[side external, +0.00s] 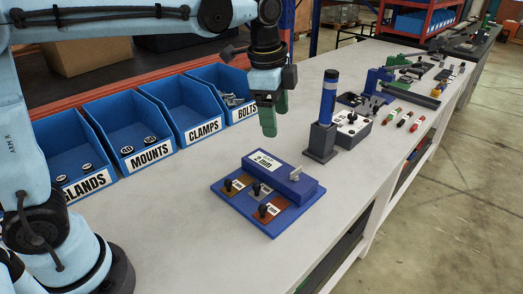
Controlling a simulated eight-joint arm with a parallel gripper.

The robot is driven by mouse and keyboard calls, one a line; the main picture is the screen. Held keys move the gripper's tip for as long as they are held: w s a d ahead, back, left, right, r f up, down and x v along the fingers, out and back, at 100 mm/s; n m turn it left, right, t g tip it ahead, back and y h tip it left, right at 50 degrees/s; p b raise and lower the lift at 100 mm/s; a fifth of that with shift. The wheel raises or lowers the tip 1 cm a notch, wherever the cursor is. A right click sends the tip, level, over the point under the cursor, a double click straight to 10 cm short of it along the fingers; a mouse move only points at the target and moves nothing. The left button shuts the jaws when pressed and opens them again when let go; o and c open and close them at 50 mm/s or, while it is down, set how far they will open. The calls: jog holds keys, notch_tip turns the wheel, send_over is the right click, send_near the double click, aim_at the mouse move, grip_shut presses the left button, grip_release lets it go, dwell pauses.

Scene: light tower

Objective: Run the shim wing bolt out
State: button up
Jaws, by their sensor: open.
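A blue fixture (228,196) lies on the bench, with a raised blue block marked "2 mm" along its back. A small pale wing-shaped piece (295,175), which looks like the wing bolt, sits at the block's right end. How far it is threaded in is too small to tell. Several brown and grey shim plates with black knobs lie in front of the block, including a brown one (267,212). My gripper (274,114), with green fingers, is open and empty. It hangs above and behind the fixture, apart from the wing bolt.
A blue-and-black light tower (328,100) stands upright on a dark base just right of my gripper. A grey box (354,130) with black knobs is beside it. Labelled blue bins (131,133) line the back left. The bench left of and in front of the fixture is clear.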

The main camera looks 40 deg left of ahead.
aim_at(296, 170)
jog(key=w+d+f+m+g, duration=0.2)
jog(key=w+d+m, duration=0.2)
jog(key=m, duration=0.1)
jog(key=f, duration=1.1)
jog(key=shift+a+f, duration=0.25)
jog(key=shift+f, duration=0.05)
jog(key=shift+c, duration=0.3)
jog(key=c, duration=1)
jog(key=shift+n, duration=0.3)
